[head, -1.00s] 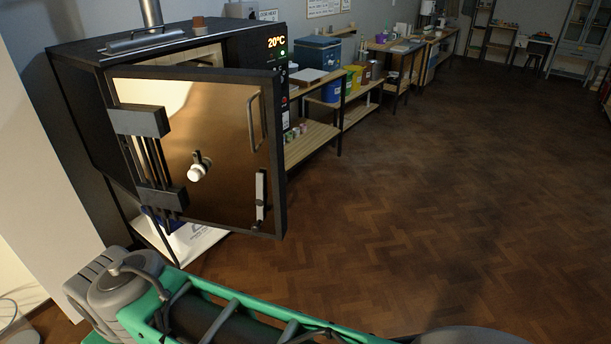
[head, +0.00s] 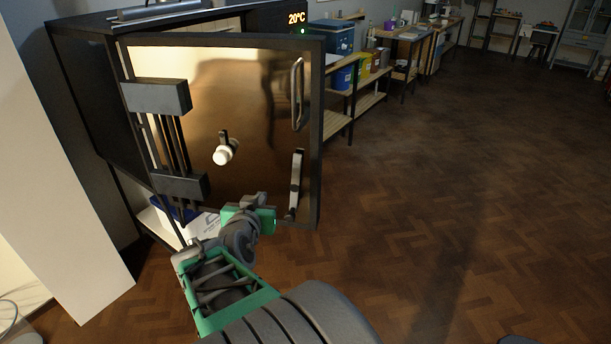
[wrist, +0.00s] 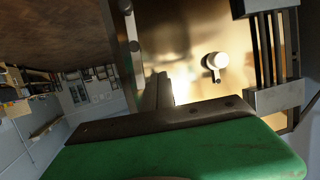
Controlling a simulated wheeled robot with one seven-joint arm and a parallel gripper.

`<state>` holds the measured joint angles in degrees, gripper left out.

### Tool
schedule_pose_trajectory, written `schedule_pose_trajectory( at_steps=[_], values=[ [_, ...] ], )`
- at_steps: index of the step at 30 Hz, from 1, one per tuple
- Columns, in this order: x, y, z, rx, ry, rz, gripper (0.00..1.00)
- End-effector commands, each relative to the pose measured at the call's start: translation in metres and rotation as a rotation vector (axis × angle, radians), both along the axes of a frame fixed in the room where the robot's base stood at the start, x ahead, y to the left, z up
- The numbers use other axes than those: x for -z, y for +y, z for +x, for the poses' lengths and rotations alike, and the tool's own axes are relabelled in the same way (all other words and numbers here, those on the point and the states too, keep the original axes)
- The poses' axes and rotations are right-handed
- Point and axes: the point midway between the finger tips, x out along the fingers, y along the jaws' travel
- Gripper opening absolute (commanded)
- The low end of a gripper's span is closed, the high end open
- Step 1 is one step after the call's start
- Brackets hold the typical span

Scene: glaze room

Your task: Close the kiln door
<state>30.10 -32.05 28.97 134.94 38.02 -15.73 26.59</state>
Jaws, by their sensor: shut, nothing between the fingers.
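The kiln (head: 75,95) is a dark box at the left in the head view. Its door (head: 250,105), a brassy panel in a black frame, stands ajar, with dark hinge blocks (head: 157,97) on its left. The door carries a bar handle (head: 297,95) at upper right, a lever (head: 296,180) at lower right and a white knob (head: 224,152). My gripper (head: 262,203) is in front of the door's lower part. In the wrist view, my gripper (wrist: 163,82) is shut and empty, pointing towards the brassy panel (wrist: 190,55). I cannot tell whether it touches the door.
A white wall or panel (head: 60,190) stands close at the left of the kiln. Shelves and benches with tubs (head: 345,77) line the wall beyond the kiln. The wooden floor (head: 450,180) to the right is wide and clear.

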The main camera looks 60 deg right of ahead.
Motion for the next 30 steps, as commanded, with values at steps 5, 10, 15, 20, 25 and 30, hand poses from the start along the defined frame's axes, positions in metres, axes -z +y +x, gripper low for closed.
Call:
schedule_pose_trajectory(
  at_steps=[5, 10, 15, 20, 25, 30],
  values=[
    [-0.01, -0.05, -0.062, 0.134, -0.067, -0.261, 0.0],
    [-0.02, -0.064, -0.067, 0.144, -0.074, -0.302, 0.0],
    [-0.022, -0.095, -0.061, 0.147, -0.071, -0.3, 0.0],
    [-0.022, -0.13, -0.053, 0.146, -0.073, -0.3, 0.0],
    [-0.022, -0.164, -0.044, 0.144, -0.074, -0.3, 0.0],
    [-0.02, -0.185, -0.038, 0.143, -0.074, -0.3, 0.0]
  ],
)
